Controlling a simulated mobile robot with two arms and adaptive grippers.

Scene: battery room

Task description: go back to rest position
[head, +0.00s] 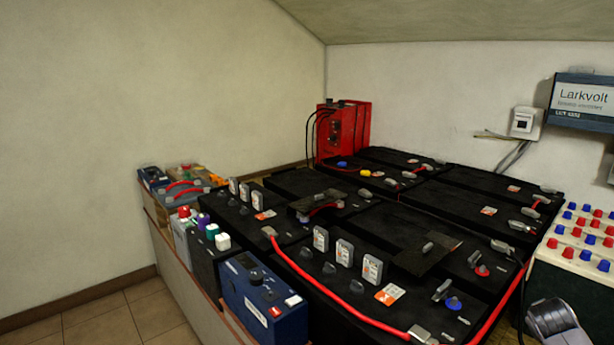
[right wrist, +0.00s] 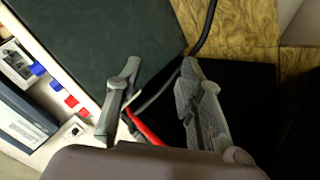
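My right gripper (right wrist: 161,65) shows in the right wrist view with its two grey fingers spread apart and nothing held between them. Behind the fingers are a dark green-grey flat surface (right wrist: 125,35), a red cable (right wrist: 145,128) and a black cable (right wrist: 207,30). I cannot tell how far the fingers are from these. In the head view a grey part of my right arm (head: 556,322) shows at the lower right corner; its fingers are not seen there. My left gripper is not in view.
Large black batteries (head: 375,225) with red cables fill the middle of the head view. A blue battery (head: 262,300) stands in front, and a red box (head: 343,132) at the back. Tiled floor (head: 105,320) is clear at left.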

